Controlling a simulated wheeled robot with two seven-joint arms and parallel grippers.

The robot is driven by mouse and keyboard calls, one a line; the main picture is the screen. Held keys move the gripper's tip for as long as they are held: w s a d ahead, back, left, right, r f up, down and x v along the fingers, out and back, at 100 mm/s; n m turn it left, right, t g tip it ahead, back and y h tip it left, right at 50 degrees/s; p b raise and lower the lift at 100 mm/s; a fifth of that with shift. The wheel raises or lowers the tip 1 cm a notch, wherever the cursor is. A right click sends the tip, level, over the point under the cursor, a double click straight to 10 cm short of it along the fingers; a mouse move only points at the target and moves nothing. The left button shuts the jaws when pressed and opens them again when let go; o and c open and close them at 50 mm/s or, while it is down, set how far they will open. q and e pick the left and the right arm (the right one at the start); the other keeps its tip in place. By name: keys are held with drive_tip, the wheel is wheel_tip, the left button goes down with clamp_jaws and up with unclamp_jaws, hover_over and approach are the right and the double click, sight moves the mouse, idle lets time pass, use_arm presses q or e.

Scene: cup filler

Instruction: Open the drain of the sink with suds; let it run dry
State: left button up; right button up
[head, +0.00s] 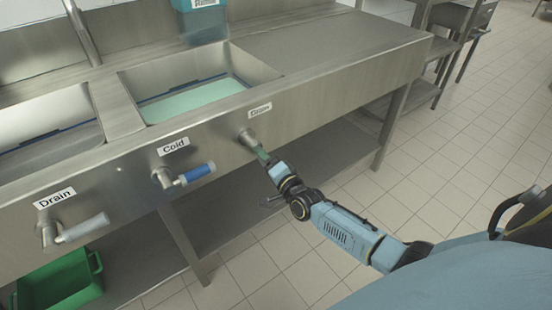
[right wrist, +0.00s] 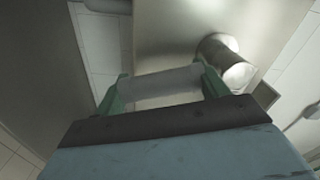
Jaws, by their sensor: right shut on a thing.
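The right sink basin (head: 195,101) holds pale green liquid; separate suds cannot be made out. Its drain valve (head: 248,137) sits on the counter front below a label reading Drain (head: 260,110). My right gripper (head: 268,160) is shut on the handle of this valve, and its fingers hide most of the handle. In the right wrist view the grey drain handle (right wrist: 160,84) lies between the green fingers, beside the round valve body (right wrist: 228,62). My left gripper is not in view.
The left basin (head: 40,110) looks grey inside. A left drain valve (head: 75,229) and a blue-handled cold tap (head: 190,175) stick out of the counter front. A green crate (head: 62,285) is at lower left. A teal container (head: 202,25) stands behind the right basin. Tiled floor lies open at right.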

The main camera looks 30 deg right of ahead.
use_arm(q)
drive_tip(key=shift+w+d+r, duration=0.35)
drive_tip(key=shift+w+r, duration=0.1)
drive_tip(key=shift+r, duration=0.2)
use_arm(e)
drive_tip(key=shift+s+a+f+m, duration=0.1)
drive_tip(key=shift+a+f+m, duration=0.15)
drive_tip(key=shift+a+m, duration=0.65)
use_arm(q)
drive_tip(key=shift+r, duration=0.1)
use_arm(e)
drive_tip(key=shift+d+m, duration=0.1)
drive_tip(key=shift+m, duration=0.3)
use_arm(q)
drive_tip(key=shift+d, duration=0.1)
use_arm(e)
drive_tip(key=o, duration=1.4)
drive_tip(key=shift+s, duration=0.2)
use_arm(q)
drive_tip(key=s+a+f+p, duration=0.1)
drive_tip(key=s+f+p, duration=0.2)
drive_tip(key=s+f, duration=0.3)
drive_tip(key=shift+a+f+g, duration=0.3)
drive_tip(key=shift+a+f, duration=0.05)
use_arm(e)
drive_tip(key=s, duration=0.8)
drive_tip(key=s+d, duration=0.1)
drive_tip(key=s, duration=0.4)
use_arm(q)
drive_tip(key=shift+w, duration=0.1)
